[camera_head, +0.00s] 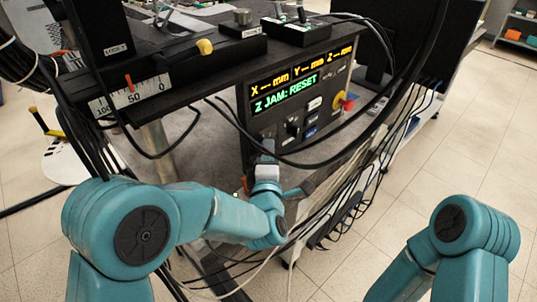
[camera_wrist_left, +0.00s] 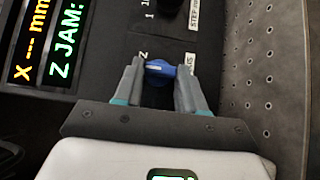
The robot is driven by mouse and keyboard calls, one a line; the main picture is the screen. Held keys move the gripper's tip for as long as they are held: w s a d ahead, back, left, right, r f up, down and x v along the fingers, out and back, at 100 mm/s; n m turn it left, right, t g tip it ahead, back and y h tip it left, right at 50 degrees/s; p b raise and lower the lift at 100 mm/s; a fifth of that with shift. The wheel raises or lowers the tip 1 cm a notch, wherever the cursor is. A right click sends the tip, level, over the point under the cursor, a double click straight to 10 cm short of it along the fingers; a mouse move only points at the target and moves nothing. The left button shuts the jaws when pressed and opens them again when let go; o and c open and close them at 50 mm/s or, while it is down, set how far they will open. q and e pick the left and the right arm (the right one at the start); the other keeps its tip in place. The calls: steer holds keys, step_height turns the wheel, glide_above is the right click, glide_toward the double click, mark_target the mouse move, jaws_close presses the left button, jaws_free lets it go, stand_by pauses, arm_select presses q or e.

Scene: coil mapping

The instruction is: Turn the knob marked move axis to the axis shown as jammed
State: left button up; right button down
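The control panel display (camera_head: 285,90) reads "Z JAM: RESET" in green, under yellow X, Y and Z lines with dashes. Part of it shows at the left of the left wrist view (camera_wrist_left: 62,45). A blue knob (camera_wrist_left: 159,69) with a pale pointer line sits between my left gripper's fingertips (camera_wrist_left: 158,80), which appear to touch its two sides. A letter "Z" is printed beside the knob, near the left finger; the other marks are partly hidden. My right gripper is out of view.
A black knob (camera_head: 292,127) and a red and yellow button (camera_head: 343,102) are on the panel. Black cables (camera_head: 330,158) hang in front of it. A perforated grey plate (camera_wrist_left: 265,70) lies right of the knob in the wrist view. Tiled floor is open at the right.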

arm_select(q)
steer(key=shift+c, duration=0.7)
steer(key=m+g+p, duration=0.1)
steer(key=g+p, duration=0.1)
steer(key=p, duration=0.3)
steer(key=r+m+g+y+p, duration=0.1)
steer(key=m+g+p, duration=0.1)
steer(key=p, duration=0.3)
steer(key=m+g+y+p, duration=0.1)
steer(key=m+g+p, duration=0.1)
steer(key=p, duration=0.3)
steer(key=shift+w+d+r+p, duration=0.15)
steer(key=shift+w+r+p, duration=0.05)
steer(key=shift+p, duration=0.15)
steer(key=o, duration=1.1)
steer(key=shift+w+f, duration=0.1)
steer(key=shift+c, duration=0.2)
steer(key=b+v, duration=0.1)
steer(key=v, duration=1.5)
steer(key=shift+r, duration=0.25)
